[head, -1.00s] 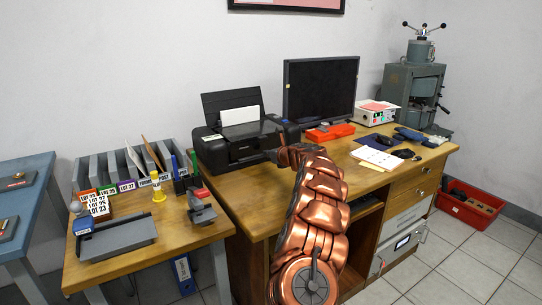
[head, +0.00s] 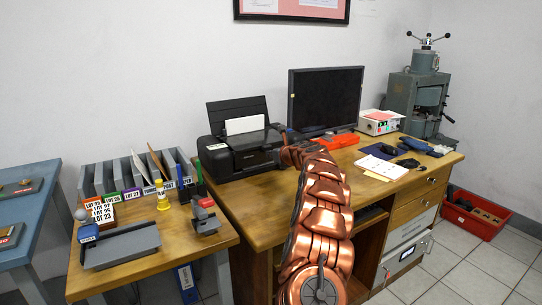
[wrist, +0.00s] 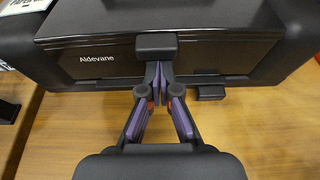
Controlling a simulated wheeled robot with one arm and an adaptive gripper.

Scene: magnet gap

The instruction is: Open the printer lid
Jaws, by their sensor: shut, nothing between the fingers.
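The black printer (head: 238,158) stands on the wooden desk, left of the monitor, with its rear paper tray up and a white sheet in it. Its dark lid (wrist: 90,24) fills the top of the wrist view and looks down. A black tab (wrist: 156,44) sticks out at the middle of the lid's front edge. My gripper (wrist: 160,76) is shut and empty, its fingertips just below the tab, at the printer's front face. I cannot tell if they touch the tab. In the head view my arm's end is beside the printer's right front and the fingertips cannot be made out.
The monitor (head: 325,98) and a red-orange item (head: 336,140) stand right of the printer. A lower table at left holds a file rack (head: 130,172), a grey tray (head: 120,243) and stamps. Bare desk (head: 250,208) lies in front of the printer.

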